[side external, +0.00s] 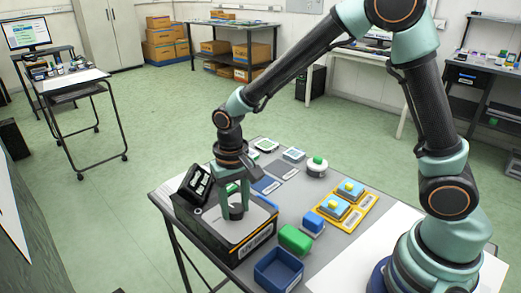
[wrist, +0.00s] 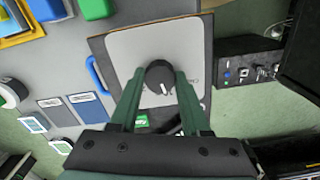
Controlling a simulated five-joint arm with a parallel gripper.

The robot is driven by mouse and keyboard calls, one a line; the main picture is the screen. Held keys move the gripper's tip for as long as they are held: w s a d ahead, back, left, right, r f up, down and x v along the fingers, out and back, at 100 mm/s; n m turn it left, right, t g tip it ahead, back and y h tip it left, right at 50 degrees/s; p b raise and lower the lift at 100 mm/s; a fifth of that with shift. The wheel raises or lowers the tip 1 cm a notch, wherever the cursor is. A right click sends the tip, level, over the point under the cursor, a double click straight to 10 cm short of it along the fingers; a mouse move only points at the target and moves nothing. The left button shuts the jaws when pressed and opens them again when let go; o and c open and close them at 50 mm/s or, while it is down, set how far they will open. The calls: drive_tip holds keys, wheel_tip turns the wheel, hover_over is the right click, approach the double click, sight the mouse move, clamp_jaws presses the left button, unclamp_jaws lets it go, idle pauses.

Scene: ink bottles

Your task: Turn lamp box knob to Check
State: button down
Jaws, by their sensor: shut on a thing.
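The lamp box (side external: 243,246) is a dark box with a light grey top plate, on the front left of the table. Its round dark knob (side external: 237,212) stands upright on the plate. My gripper (wrist: 160,75) points down with its two green fingers shut on either side of the knob (wrist: 158,70). The knob's white pointer mark faces the bottom of the wrist view, slightly right. Lettering on the plate (wrist: 150,42) right of the knob is partly hidden by a finger and too small to read fully. A small green patch (wrist: 142,121) shows between the fingers.
A tilted black panel with white tiles (side external: 197,184) stands at the box's back left. A blue open bin (side external: 278,272), a green block (side external: 295,239), a blue block (side external: 313,223) and a yellow tray (side external: 343,221) lie to the right. Grey table surface is free between them.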

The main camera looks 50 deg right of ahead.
sight(235, 208)
drive_tip(key=n, duration=0.5)
drive_tip(key=shift+w+n, duration=0.1)
drive_tip(key=shift+n, duration=0.2)
drive_tip(key=shift+r+n, duration=0.1)
drive_tip(key=shift+n, duration=2)
drive_tip(key=shift+c, duration=1.9)
unclamp_jaws()
wheel_tip(235, 208, up, 12)
